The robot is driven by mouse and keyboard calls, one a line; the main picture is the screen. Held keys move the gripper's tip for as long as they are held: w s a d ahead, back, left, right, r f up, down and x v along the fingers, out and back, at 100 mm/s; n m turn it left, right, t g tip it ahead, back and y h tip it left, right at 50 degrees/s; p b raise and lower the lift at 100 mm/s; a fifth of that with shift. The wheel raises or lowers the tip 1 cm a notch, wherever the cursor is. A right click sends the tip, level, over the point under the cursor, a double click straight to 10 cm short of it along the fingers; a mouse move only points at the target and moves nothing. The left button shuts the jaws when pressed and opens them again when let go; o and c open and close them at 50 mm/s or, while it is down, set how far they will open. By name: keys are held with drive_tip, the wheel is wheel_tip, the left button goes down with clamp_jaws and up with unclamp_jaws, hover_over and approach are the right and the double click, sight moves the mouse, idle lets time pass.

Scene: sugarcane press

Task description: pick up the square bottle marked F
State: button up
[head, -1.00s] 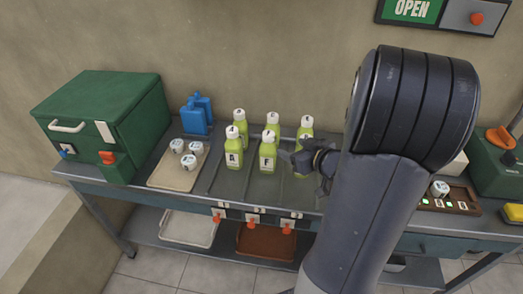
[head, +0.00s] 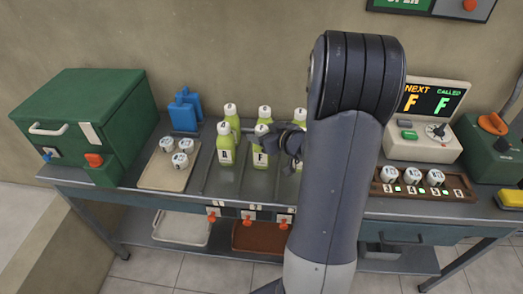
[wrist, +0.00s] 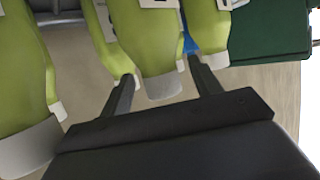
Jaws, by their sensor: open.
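The square bottle marked F (head: 260,156) stands upright at the front of the middle rack lane, green with a white cap. My gripper (head: 288,140) is just to its right, near its cap height. In the wrist view, which looks upside down, the open gripper (wrist: 163,88) has a finger on each side of a green bottle's (wrist: 155,45) capped end. That bottle's letter cannot be read there, and I cannot tell whether the fingers touch it. The bottle marked A (head: 226,155) stands to the left of F. Other green bottles (head: 264,114) stand behind, one partly hidden by my arm.
A screen unit reading NEXT F, CALLED F (head: 425,130) stands right, behind a cup rack (head: 425,188). Orange levers (head: 248,219) line the front edge.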

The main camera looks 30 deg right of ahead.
drive_tip(key=shift+x, duration=1.5)
drive_tip(key=shift+c, duration=0.3)
drive_tip(key=shift+s, duration=0.1)
clamp_jaws()
